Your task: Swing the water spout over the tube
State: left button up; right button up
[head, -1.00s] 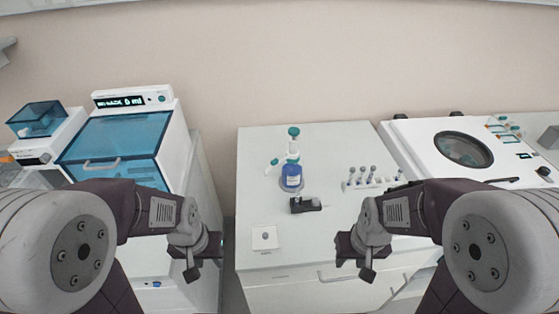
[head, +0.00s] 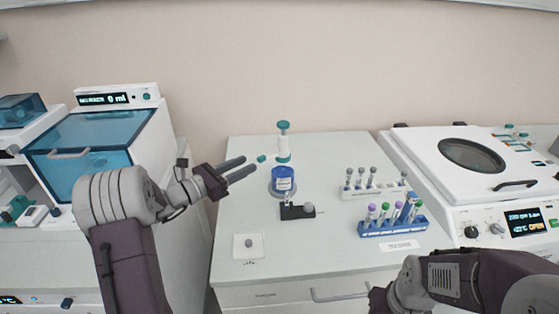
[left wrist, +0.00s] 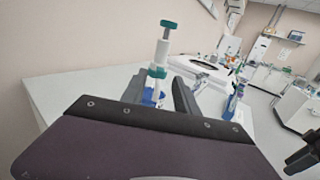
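The water dispenser is a blue bottle (head: 284,181) with a white pump and teal cap (head: 283,126). Its spout (head: 262,158), with a teal tip, points left toward my left gripper. My left gripper (head: 248,164) is open and empty, its two fingers just left of the spout and apart from it. In the left wrist view the pump (left wrist: 160,55) stands beyond and between the open fingers (left wrist: 160,98).
A blue rack (head: 390,229) of capped tubes and a pale rack (head: 372,190) of grey-topped items stand right of the bottle. A centrifuge (head: 475,165) is farther right, a blue-lidded machine (head: 95,145) left. A small button plate (head: 249,246) lies at front left.

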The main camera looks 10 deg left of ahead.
aim_at(265, 157)
pick_arm(q)
jog(key=x, duration=0.5)
jog(key=p+x, duration=0.1)
jog(key=x, duration=0.4)
jog(key=shift+s+f, duration=0.1)
jog(key=shift+f, duration=0.15)
jog(key=shift+s+a, duration=0.15)
jog(key=shift+c, duration=0.3)
grip_shut()
dwell(0.5)
